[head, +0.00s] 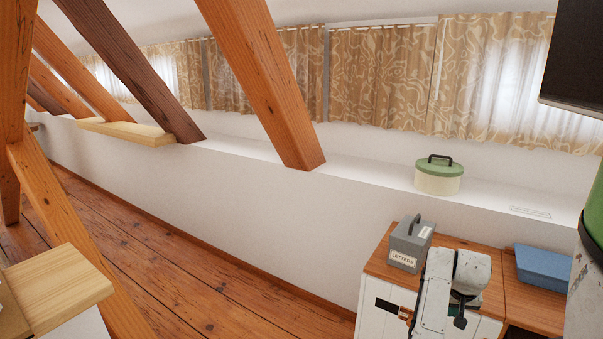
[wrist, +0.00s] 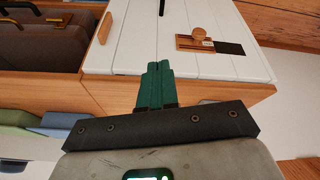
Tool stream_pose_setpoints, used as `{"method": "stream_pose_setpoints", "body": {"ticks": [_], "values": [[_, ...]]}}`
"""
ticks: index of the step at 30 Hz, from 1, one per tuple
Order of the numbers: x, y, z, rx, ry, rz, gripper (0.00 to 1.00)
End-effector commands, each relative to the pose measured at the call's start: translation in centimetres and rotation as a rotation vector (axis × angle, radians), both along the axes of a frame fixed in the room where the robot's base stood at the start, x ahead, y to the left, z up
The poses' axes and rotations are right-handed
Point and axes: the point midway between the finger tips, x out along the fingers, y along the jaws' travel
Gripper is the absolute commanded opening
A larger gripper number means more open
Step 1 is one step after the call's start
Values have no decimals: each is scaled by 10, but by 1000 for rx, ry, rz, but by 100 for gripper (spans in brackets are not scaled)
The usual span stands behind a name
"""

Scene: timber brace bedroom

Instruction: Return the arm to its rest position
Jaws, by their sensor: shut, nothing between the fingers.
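My gripper (wrist: 158,68) shows in the wrist view with its two green fingers together and nothing between them. The fingers point toward the white plank front of a wooden cabinet (wrist: 130,40); I cannot tell the exact gap. In the head view my pale grey arm (head: 438,290) is bent in front of the same cabinet (head: 377,290), at the lower right. The gripper's fingertips are not clear in that view.
A grey LETTERS box (head: 408,246) stands on the cabinet top, with a blue tray (head: 543,267) to its right. A green-lidded cream tin (head: 438,178) sits on the white ledge. Timber braces (head: 262,75) slant across the left. The plank floor (head: 190,270) is clear.

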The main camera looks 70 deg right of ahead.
Motion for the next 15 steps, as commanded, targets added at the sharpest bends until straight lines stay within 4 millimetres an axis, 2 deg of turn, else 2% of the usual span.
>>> {"method": "stream_pose_setpoints", "body": {"ticks": [5,8,12,14,15], "values": [[71,33,-14,18,39,171,0],[125,67,-23,31,66,314,0],[193,134,-36,51,98,539,0],[217,168,-41,64,109,638,0],[231,192,-43,72,115,707,0]]}}
